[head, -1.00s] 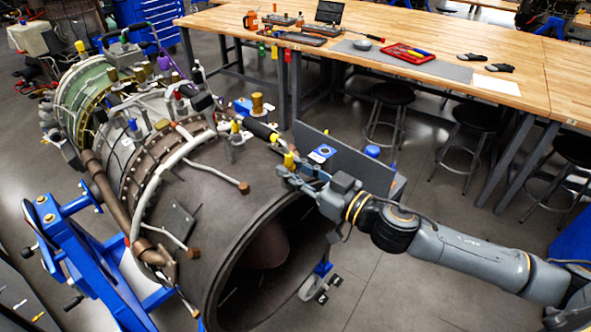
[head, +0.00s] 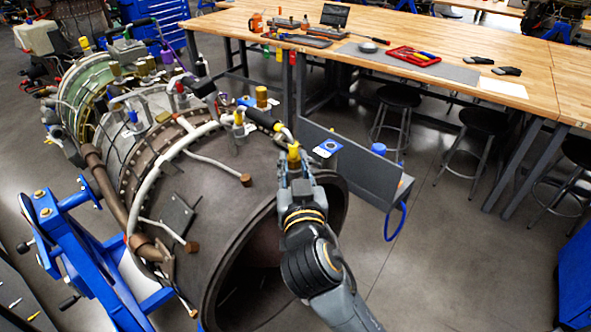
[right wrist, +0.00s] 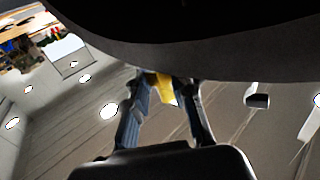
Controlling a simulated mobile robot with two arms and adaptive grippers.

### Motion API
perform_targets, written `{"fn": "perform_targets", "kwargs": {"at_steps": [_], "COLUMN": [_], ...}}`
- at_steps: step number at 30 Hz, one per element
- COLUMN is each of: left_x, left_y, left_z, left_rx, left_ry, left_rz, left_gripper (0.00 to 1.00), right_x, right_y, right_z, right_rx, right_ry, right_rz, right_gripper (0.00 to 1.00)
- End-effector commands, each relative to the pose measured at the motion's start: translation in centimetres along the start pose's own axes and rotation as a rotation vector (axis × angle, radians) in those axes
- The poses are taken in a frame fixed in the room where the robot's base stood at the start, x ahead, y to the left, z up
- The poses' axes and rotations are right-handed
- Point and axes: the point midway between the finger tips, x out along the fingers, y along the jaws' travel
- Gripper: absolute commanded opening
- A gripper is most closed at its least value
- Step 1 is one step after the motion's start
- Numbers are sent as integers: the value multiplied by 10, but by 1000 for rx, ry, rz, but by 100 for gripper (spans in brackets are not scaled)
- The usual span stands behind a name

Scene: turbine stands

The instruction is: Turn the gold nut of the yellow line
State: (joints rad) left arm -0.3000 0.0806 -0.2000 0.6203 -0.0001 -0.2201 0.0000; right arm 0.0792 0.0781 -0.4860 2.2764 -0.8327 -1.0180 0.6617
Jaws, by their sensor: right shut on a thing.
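In the head view, a gold-yellow nut (head: 293,151) stands upright near the top rim of the large dark engine casing (head: 225,205). A pale bent pipe end (head: 287,133) comes down to it from a black-sleeved line (head: 262,119). My right gripper (head: 294,165) reaches up from below and is shut on the nut, its fingers hiding the nut's lower part. In the right wrist view, the two fingers (right wrist: 165,100) close around a yellow piece (right wrist: 165,88). The casing's dark edge (right wrist: 220,35) fills the top of that view. My left gripper is not in view.
A gold cylinder fitting (head: 261,97) stands behind the line. A grey panel (head: 350,160) with a blue cap (head: 378,149) stands just right of the gripper. The blue stand (head: 85,265) carries the engine at left. A wooden workbench (head: 420,35) with stools is behind.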

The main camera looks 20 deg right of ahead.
Motion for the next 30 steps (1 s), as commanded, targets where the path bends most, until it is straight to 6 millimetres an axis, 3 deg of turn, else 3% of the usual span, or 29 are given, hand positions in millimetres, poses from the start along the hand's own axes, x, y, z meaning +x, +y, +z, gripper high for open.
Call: {"fn": "perform_targets", "kwargs": {"at_steps": [6,24,25,28,30], "left_x": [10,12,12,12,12], "left_y": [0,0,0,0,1], "left_z": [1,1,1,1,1], "left_rx": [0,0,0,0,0], "left_ry": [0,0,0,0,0], "left_rz": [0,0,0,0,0], "left_gripper": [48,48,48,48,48], "right_x": [0,0,0,0,0], "right_y": [-2,-2,-2,-2,-2], "right_z": [1,-2,-2,-2,-1], "right_rx": [3,-1,-1,-1,0], "right_ry": [2,6,6,5,5], "right_rz": [71,101,101,101,100], "right_gripper": [0,0,28,48,48]}}
